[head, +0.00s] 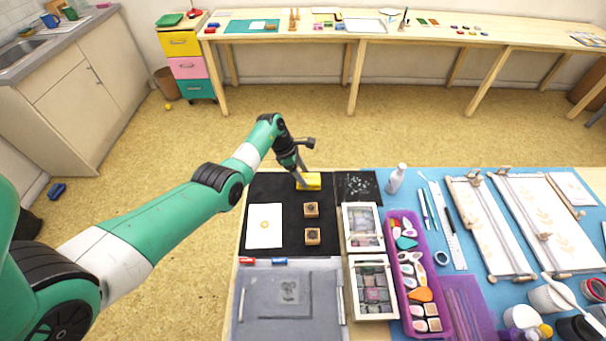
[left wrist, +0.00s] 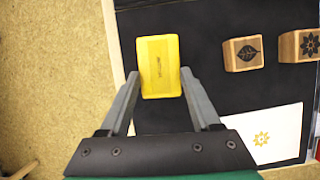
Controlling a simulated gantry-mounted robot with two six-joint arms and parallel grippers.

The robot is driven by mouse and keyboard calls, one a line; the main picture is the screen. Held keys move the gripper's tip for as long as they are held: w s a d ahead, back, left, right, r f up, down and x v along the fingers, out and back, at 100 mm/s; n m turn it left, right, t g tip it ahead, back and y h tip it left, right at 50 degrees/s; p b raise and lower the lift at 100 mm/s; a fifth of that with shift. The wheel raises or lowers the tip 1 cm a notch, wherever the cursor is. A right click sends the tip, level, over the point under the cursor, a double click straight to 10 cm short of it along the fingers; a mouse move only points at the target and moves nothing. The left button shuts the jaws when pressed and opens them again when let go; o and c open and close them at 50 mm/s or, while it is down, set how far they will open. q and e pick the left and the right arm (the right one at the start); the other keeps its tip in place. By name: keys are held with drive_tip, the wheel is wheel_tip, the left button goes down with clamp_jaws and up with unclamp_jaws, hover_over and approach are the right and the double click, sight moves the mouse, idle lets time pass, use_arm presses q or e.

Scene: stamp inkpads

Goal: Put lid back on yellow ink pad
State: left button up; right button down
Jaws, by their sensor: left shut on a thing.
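The yellow ink pad (head: 313,181) is at the top of the black mat (head: 284,200) in the head view, under my left gripper (head: 302,178). In the left wrist view, its yellow lid (left wrist: 158,52) with small dark lettering faces the camera. My left gripper (left wrist: 158,80) is shut on the lid, one finger along each side. The lid hides what is below it, so I cannot tell whether it is seated on the pad's base. My right gripper is not in view.
Two wooden stamps (head: 312,210) and a white card with a yellow flower (head: 264,225) lie on the mat. The mat's middle is partly clear.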

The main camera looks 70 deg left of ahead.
use_arm(q)
drive_tip(key=shift+f, duration=0.15)
idle(0.5)
drive_tip(key=o, duration=1.4)
wheel_tip(320, 180, up, 7)
drive_tip(key=p, duration=0.7)
clamp_jaws()
